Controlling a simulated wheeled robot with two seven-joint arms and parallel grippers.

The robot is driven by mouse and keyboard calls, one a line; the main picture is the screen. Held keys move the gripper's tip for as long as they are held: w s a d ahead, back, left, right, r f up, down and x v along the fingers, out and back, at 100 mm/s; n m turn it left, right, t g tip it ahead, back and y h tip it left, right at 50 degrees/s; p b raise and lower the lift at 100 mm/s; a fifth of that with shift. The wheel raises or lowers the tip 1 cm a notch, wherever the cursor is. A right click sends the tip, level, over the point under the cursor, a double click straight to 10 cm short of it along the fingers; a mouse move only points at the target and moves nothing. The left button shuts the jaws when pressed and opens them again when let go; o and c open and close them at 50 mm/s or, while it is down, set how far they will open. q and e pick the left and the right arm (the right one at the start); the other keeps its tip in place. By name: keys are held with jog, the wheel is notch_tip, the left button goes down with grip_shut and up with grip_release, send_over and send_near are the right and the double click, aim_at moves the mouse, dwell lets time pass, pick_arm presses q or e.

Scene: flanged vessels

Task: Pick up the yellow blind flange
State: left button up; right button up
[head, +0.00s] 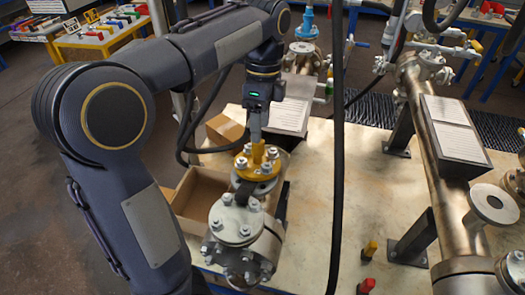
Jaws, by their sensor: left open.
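The yellow blind flange (243,172) sits on top of a metal flanged vessel near the middle of the head view. It has several silver bolts around its rim and a raised yellow part in its middle. My left gripper (257,143) points down from above, right at this raised part. Its jaws are open; the fingers are small here, and I cannot tell whether they touch the yellow part. My right gripper is not in view.
A grey bolted flange (236,222) stands just in front. An open cardboard box (198,195) lies to the left. A long pipe (440,150) runs along the right. A black cable (337,130) hangs in front of the pale bench (315,220). Two small red and yellow items stand at the front.

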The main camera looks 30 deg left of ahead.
aim_at(258, 147)
pick_arm(q)
jog(key=f, duration=0.3)
jog(key=s+f, duration=0.1)
jog(key=f, duration=0.2)
jog(key=shift+s+f, duration=0.15)
jog(key=shift+f, duration=0.2)
jog(key=shift+r, duration=0.1)
grip_shut()
